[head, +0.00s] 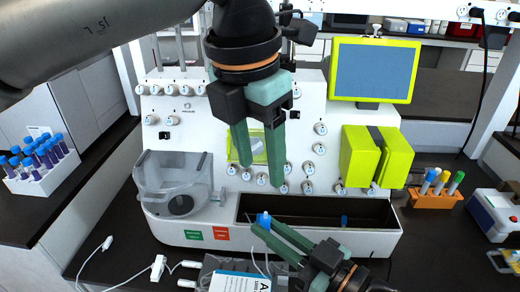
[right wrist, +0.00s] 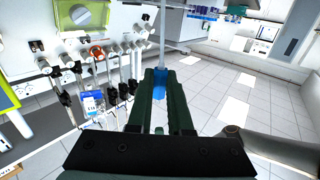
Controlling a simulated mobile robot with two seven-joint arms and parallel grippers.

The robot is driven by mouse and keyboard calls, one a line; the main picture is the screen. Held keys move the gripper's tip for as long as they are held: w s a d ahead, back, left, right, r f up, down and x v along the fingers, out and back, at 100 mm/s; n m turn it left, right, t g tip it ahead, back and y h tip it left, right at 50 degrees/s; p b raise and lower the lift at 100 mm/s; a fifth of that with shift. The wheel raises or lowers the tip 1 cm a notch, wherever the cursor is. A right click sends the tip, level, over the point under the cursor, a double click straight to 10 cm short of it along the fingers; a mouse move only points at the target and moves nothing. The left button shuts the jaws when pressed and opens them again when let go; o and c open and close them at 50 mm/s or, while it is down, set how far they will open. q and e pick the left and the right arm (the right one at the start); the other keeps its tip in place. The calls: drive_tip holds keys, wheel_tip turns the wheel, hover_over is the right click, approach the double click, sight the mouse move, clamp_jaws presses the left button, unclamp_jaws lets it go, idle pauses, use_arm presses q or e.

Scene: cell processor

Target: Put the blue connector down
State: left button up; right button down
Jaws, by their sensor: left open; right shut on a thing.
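The blue connector (head: 264,221) shows at the tips of my right gripper (head: 262,226), in front of the dark trough of the white cell processor (head: 220,118). In the right wrist view the blue connector (right wrist: 160,82) sits between the two green fingers, which are shut on it, with a clear line rising from it. My left gripper (head: 260,174) is open and empty, pointing down in front of the processor's panel, above the right gripper. Part of the connector is hidden by the fingers.
A white rack of blue-capped tubes (head: 37,170) stands at the left. An orange rack (head: 433,199) with several tubes stands at the right. A bag with a label (head: 238,280) and white clamped tubing (head: 158,268) lie at the front edge of the dark bench.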

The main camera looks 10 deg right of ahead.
sight(268, 216)
use_arm(q)
drive_tip(key=f, duration=0.3)
drive_tip(key=d+f, duration=0.1)
drive_tip(key=f, duration=0.3)
drive_tip(key=w+f, duration=0.1)
drive_tip(key=f, duration=0.2)
drive_tip(key=shift+d+f, duration=0.15)
drive_tip(key=shift+f, duration=0.2)
clamp_jaws()
use_arm(e)
drive_tip(key=c, duration=0.8)
unclamp_jaws()
drive_tip(key=shift+o, duration=0.2)
